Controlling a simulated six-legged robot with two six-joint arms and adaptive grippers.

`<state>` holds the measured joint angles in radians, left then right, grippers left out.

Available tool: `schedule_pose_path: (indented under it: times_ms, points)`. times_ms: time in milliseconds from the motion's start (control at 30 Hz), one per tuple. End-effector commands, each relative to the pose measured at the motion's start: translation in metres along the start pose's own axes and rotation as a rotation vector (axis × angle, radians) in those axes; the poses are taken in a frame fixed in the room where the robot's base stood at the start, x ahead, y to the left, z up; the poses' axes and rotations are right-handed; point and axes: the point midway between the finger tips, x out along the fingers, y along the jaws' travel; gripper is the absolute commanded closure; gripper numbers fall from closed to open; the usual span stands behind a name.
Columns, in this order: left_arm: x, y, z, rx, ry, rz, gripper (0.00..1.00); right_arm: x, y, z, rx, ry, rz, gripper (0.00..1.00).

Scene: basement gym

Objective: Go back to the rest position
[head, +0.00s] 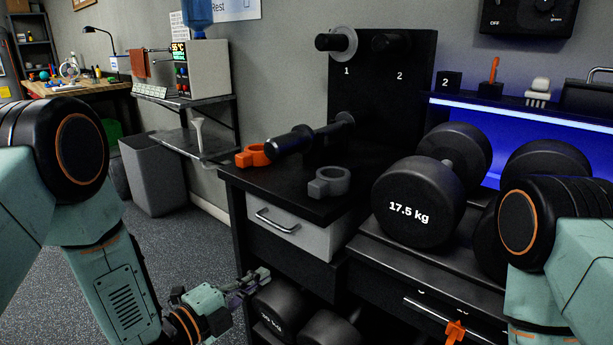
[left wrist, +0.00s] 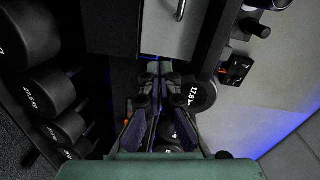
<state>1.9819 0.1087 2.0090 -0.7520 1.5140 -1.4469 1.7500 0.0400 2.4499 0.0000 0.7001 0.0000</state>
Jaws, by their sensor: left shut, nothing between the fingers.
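My left gripper (head: 258,279) is low in front of the black bench, beside the open lower shelf and below the grey drawer. Its fingers are together and hold nothing. In the left wrist view the closed fingers (left wrist: 153,68) point toward the cabinet front, with dumbbells around them. My right arm enters the head view at the right edge, but its gripper is out of the picture.
On the bench top (head: 300,190) are an orange collar (head: 252,156), a grey collar (head: 329,183) and a bar. A 17.5 kg dumbbell (head: 415,203) sits to the right. A grey bin (head: 152,178) stands left; carpet there is clear.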

Motion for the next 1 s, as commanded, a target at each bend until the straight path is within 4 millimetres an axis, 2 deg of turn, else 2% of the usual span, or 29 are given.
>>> schedule_pose_path:
  times_ms: [133,267,367,467,600,700,800,900,1000]
  points:
    - [-0.014,0.038,0.015,-0.343,-0.140,0.142,1.00,0.000,0.000,0.000,0.000,0.000,0.000,0.60]
    - [-0.044,0.083,0.023,-0.681,-0.337,0.271,1.00,-0.003,0.000,0.000,0.000,0.000,0.000,0.60]
    - [-0.080,0.121,0.021,-0.945,-0.535,0.359,1.00,-0.007,0.000,0.000,0.000,0.000,0.000,0.60]
    - [-0.128,0.157,0.010,-1.202,-0.776,0.428,1.00,-0.013,0.000,0.000,0.000,0.000,0.000,0.60]
    - [-0.207,0.195,-0.018,-1.485,-1.151,0.485,1.00,-0.022,0.000,0.000,0.000,0.000,0.000,0.60]
    - [-0.261,0.209,-0.044,-1.603,-1.397,0.504,1.00,-0.029,0.000,0.000,0.000,0.000,0.000,0.60]
    - [-0.303,0.214,-0.067,-1.638,-1.567,0.536,1.00,-0.035,0.000,0.000,0.000,0.000,0.000,0.60]
    - [-0.331,0.213,-0.084,-1.628,-1.647,0.579,1.00,-0.041,0.000,0.000,0.000,0.000,0.000,0.60]
    - [-0.341,0.214,-0.093,-1.620,-1.666,0.608,1.00,-0.046,0.000,0.000,0.000,0.000,0.000,0.60]
